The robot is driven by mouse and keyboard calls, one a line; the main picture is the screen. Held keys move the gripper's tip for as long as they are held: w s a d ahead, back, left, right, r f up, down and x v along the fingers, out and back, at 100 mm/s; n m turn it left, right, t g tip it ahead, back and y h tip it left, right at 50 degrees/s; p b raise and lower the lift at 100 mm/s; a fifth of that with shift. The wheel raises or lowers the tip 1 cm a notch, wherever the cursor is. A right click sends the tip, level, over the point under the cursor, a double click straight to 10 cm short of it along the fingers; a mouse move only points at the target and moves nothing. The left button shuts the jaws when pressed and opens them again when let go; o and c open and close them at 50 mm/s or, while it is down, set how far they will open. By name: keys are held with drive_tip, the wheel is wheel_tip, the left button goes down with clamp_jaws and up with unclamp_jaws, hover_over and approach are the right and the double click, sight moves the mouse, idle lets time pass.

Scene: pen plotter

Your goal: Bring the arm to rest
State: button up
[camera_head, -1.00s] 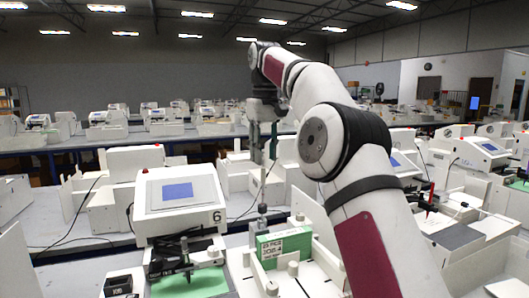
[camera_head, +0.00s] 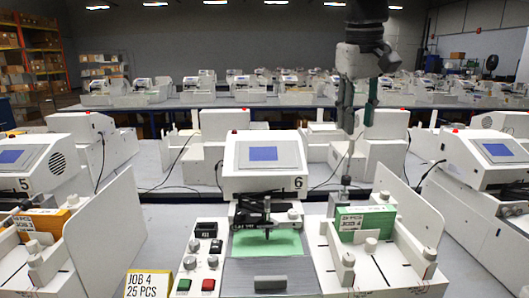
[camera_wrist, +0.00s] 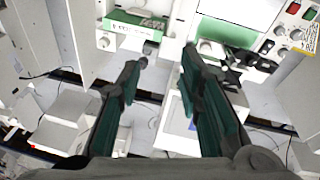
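My gripper (camera_head: 358,118) hangs from the top of the head view, right of centre, with its fingers pointing down. In the wrist view its two dark fingers with green pads (camera_wrist: 165,72) stand well apart with nothing between them. The gripper is above the bench area behind a green box (camera_head: 365,222) and touches nothing that I can see. The pen plotter numbered 6 (camera_head: 263,184) stands at the centre, with green paper (camera_head: 268,243) under its dark pen carriage. Most of my arm is out of the head view.
The green box stands in a white tray at right; it also shows in the wrist view (camera_wrist: 132,30). An orange box (camera_head: 40,222) is at left. A control panel with green and red buttons (camera_head: 208,284) and a yellow JOB 4 card (camera_head: 147,284) are in front. Other plotters fill the benches.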

drive_tip(key=s+f+m+t, duration=0.1)
drive_tip(key=s+f, duration=0.4)
drive_tip(key=s, duration=0.4)
drive_tip(key=s+f, duration=0.6)
drive_tip(key=s, duration=0.3)
drive_tip(key=s+f+m+t+y, duration=0.1)
drive_tip(key=s+f, duration=0.5)
drive_tip(key=s, duration=0.4)
drive_tip(key=shift+d+m+t, duration=0.3)
drive_tip(key=shift+d, duration=0.05)
